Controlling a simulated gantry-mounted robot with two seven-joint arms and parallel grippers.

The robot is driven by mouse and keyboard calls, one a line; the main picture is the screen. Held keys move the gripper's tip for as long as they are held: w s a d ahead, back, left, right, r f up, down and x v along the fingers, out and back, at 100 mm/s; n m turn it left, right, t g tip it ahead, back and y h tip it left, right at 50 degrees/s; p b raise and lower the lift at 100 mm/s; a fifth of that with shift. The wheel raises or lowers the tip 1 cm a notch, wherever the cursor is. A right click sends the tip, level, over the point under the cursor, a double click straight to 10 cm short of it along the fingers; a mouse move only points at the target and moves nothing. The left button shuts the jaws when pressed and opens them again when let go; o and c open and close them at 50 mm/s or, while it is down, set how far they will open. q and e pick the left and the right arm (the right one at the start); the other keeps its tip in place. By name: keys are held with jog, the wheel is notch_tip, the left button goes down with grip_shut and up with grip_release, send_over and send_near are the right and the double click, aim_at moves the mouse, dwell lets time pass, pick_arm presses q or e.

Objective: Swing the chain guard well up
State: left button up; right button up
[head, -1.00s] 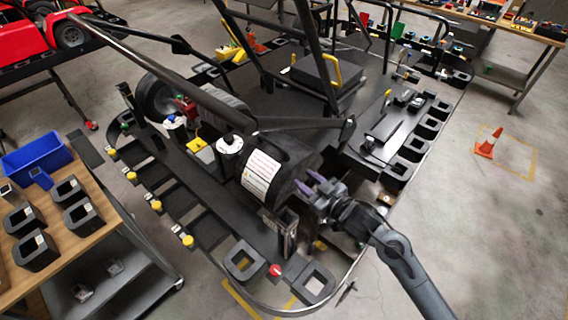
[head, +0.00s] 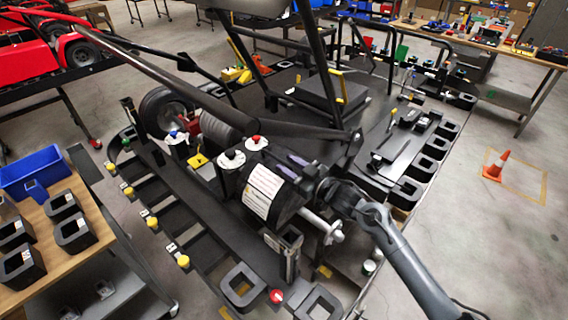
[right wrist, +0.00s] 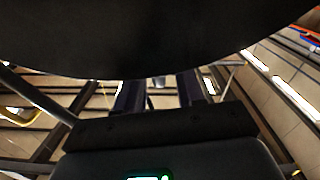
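The chain guard (head: 291,207), a black rounded housing, seems to be the part beside the white label plate (head: 262,192) near the middle of the head view. My right gripper (head: 292,166) reaches in from the right, its purple fingers at the guard's upper far side. In the right wrist view a large dark curved surface, probably the guard, fills the top, and the two fingers (right wrist: 160,95) show apart below it with a gap between them. I cannot tell whether they touch it. My left gripper is not in view.
A silver shaft (head: 324,226) sticks out right of the guard, below my right wrist. A long black frame bar (head: 150,65) crosses above. A red knob (head: 277,296) and black holders (head: 240,287) line the stand's front. An orange cone (head: 496,166) stands on open floor at right.

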jog(key=shift+x, duration=1.1)
grip_shut()
